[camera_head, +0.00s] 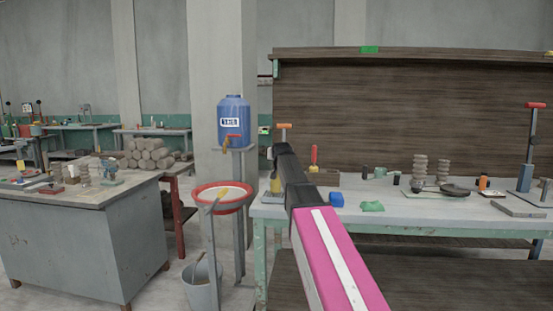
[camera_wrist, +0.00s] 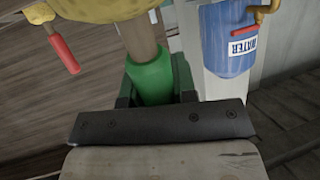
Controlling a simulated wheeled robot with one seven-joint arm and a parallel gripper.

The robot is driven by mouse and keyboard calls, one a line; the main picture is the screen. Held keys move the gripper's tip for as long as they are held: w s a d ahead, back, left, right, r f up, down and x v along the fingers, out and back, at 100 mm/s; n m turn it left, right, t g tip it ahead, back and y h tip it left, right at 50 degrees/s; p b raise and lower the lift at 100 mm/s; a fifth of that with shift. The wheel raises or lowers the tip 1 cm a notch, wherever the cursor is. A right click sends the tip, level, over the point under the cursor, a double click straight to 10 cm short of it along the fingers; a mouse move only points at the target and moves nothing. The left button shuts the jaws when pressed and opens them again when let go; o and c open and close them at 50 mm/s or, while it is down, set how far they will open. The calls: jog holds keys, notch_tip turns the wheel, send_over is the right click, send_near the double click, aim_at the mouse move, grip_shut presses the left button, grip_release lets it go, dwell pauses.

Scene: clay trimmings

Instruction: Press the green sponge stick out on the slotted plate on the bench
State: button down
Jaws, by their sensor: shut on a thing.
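My gripper (camera_head: 278,172) is at the left end of the bench and points down. In the wrist view my gripper (camera_wrist: 152,92) is shut on the green part of the sponge stick (camera_wrist: 150,76). The stick's tan shaft runs to a yellow sponge head (camera_wrist: 95,10), cut off by the top edge. In the head view the yellow sponge head (camera_head: 275,185) shows below my gripper, low over a small pale plate (camera_head: 268,198) at the bench's left edge. The plate's slots are too small to make out, and I cannot tell whether the sponge touches it.
On the bench (camera_head: 415,208), a blue block (camera_head: 336,199) and a green cloth-like piece (camera_head: 372,206) lie right of my gripper. A red-handled tool (camera_head: 313,158) stands behind. A red-rimmed basin (camera_head: 222,207) stands left, below a blue water container (camera_head: 233,118).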

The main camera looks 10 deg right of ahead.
jog(key=shift+r, duration=3.3)
